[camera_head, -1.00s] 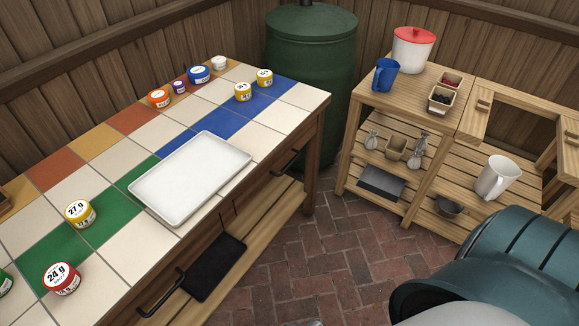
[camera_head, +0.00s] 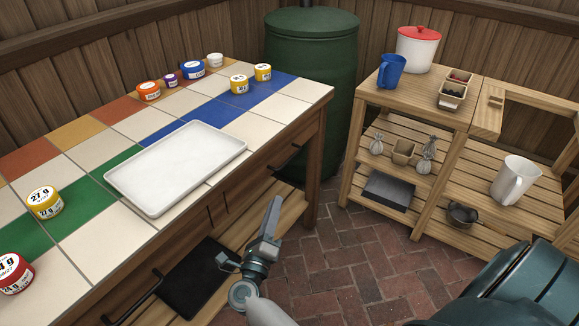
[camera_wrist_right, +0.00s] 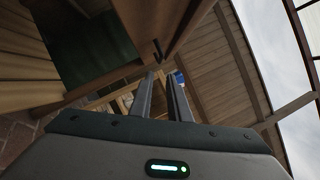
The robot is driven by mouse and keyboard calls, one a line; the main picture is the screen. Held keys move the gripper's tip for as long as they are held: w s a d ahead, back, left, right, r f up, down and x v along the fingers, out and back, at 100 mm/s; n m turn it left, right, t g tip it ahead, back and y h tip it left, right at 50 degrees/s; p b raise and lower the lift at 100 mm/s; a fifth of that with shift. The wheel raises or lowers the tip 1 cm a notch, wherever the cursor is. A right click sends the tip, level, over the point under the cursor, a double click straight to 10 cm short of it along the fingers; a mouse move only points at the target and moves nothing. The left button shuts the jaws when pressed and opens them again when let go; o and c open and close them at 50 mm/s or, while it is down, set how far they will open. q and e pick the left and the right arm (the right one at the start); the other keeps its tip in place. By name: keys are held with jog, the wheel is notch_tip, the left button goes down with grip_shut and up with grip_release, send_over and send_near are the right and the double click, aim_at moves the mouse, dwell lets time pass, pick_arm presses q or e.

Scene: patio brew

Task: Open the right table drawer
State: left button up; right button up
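The right table drawer (camera_head: 262,172) is a brown wooden front under the tiled table top, and it looks closed. Its dark bar handle (camera_head: 286,158) shows near the table's right end. My right gripper (camera_head: 273,207) is low in front of the table, nearer than the handle and apart from it. In the right wrist view its two fingers (camera_wrist_right: 161,78) are spread with a clear gap and nothing between them. A dark handle (camera_wrist_right: 158,48) appears just beyond the fingertips there. My left gripper is out of view.
The tiled table (camera_head: 265,132) carries a white tray (camera_head: 178,165) and several labelled jars. The left drawer's handle (camera_head: 135,297) is at lower left. A green barrel (camera_head: 312,90) stands behind the table. A wooden shelf unit (camera_head: 425,100) stands right. Brick floor between is clear.

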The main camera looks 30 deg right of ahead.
aim_at(289, 159)
jog(key=shift+d, duration=0.1)
dwell(0.3)
jog(key=x, duration=1.7)
jog(key=shift+w+r, duration=0.1)
jog(key=shift+w, duration=0.1)
jog(key=shift+c, duration=0.6)
grip_shut()
dwell(0.4)
